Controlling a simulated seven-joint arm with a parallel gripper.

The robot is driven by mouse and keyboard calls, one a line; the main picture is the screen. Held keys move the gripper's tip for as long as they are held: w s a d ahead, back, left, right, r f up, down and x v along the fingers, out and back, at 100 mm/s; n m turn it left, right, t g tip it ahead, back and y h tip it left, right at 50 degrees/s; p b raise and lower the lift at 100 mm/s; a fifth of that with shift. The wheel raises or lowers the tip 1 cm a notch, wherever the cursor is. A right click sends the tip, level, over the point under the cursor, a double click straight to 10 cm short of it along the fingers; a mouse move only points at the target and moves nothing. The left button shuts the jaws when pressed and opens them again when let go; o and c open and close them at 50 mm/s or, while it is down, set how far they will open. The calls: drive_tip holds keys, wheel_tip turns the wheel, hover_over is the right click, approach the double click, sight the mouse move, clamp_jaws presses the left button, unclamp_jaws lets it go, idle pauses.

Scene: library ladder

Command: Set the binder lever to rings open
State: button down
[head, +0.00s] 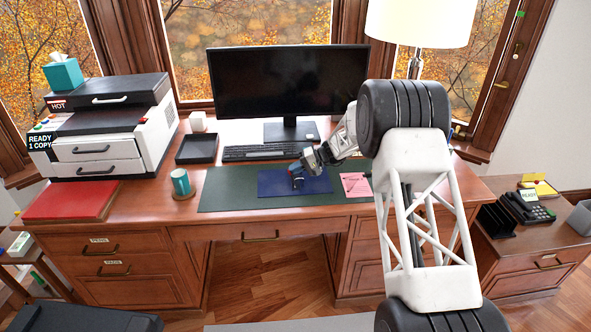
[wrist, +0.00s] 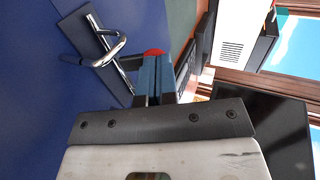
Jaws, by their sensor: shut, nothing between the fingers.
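The binder (head: 318,184) lies open and flat, dark blue, on the green desk mat. It fills the left of the wrist view (wrist: 40,110). Its dark metal plate (wrist: 92,42) carries curved chrome rings (wrist: 108,52); whether they are closed or parted is unclear. A red rounded piece (wrist: 154,52), perhaps the lever's knob, shows just beyond my fingertips; I cannot tell whether they touch it. My gripper (head: 296,168) is low over the binder's upper middle. Its blue fingers, also in the wrist view (wrist: 154,68), are together and empty. The lever's arm is mostly hidden behind them.
A keyboard (head: 262,152) and monitor (head: 290,85) stand behind the binder. A black tray (head: 196,148) and printer (head: 110,135) are farther left. The mat's left part is clear.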

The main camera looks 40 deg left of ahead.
drive_tip(key=shift+s+a+r+t+h, duration=0.1)
drive_tip(key=shift+s+a+t+h, duration=0.25)
drive_tip(key=shift+t+h, duration=0.35)
drive_tip(key=t+h, duration=0.1)
drive_tip(key=s+a+t+h, duration=0.1)
drive_tip(key=t, duration=0.1)
drive_tip(key=shift+s+a+f+h, duration=0.15)
drive_tip(key=shift+f+h, duration=0.1)
drive_tip(key=shift+h, duration=0.15)
drive_tip(key=shift+s+a+f+t+h, duration=0.25)
drive_tip(key=shift+a+t+h, duration=0.05)
drive_tip(key=shift+t+h, duration=0.45)
drive_tip(key=shift+s+a+f+t+h, duration=0.25)
drive_tip(key=shift+f+t+h, duration=0.1)
drive_tip(key=shift+t+h, duration=0.35)
drive_tip(key=shift+f, duration=0.15)
drive_tip(key=shift+w+d, duration=0.1)
drive_tip(key=shift+d, duration=0.05)
drive_tip(key=shift+w+d, duration=0.3)
drive_tip(key=shift+w, duration=0.05)
drive_tip(key=shift+f, duration=0.1)
